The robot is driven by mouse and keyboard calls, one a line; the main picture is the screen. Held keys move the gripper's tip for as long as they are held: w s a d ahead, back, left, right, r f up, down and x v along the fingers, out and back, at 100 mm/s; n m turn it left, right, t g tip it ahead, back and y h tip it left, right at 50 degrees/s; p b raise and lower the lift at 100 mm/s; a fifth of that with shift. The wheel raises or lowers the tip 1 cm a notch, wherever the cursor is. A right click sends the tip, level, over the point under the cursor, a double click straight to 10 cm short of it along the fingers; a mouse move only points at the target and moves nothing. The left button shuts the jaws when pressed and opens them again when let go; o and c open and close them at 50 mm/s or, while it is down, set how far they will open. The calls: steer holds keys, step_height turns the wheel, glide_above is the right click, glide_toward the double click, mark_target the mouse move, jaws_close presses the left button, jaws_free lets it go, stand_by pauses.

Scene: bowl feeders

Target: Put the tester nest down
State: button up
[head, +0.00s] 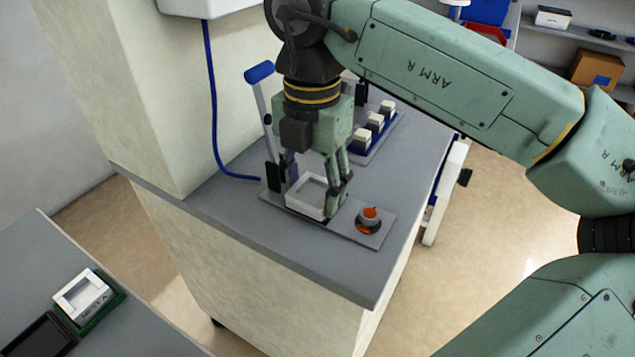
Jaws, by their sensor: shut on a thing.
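The tester nest (304,203) is a white square frame with a recessed middle. It is between the fingers of my gripper (313,190), which points down and is shut on it. The nest is at the left part of a grey fixture plate (345,229) on the grey counter. I cannot tell whether its underside touches the plate or is slightly above it. My fingers hide part of its right side and back edge.
An orange button (371,213) sits on the plate's right end. A blue-handled lever (260,73) stands close to my gripper's left. Behind, a blue tray (362,157) holds white blocks. Another white nest (81,296) lies on a green base at lower left. The counter's front is clear.

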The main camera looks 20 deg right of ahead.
mark_target(317, 187)
steer(key=w, duration=0.1)
steer(key=w+d, duration=0.1)
steer(key=w, duration=0.1)
steer(key=shift+d+f, duration=0.1)
steer(key=shift+d, duration=0.2)
steer(key=shift+w+d+f+b, duration=0.1)
steer(key=shift+f+b, duration=0.3)
steer(key=shift+f, duration=0.5)
steer(key=shift+w+d+f+b, duration=0.1)
steer(key=shift+f+b, duration=0.3)
steer(key=shift+f, duration=0.5)
steer(key=shift+f, duration=0.1)
steer(key=shift+f+b, duration=0.2)
steer(key=shift+b, duration=0.1)
steer(key=o, duration=1.3)
steer(key=shift+r, duration=0.1)
steer(key=shift+r, duration=0.1)
step_height(317, 187, up, 12)
steer(key=p, duration=0.8)
steer(key=shift+r+p, duration=0.15)
steer(key=shift+p, duration=0.15)
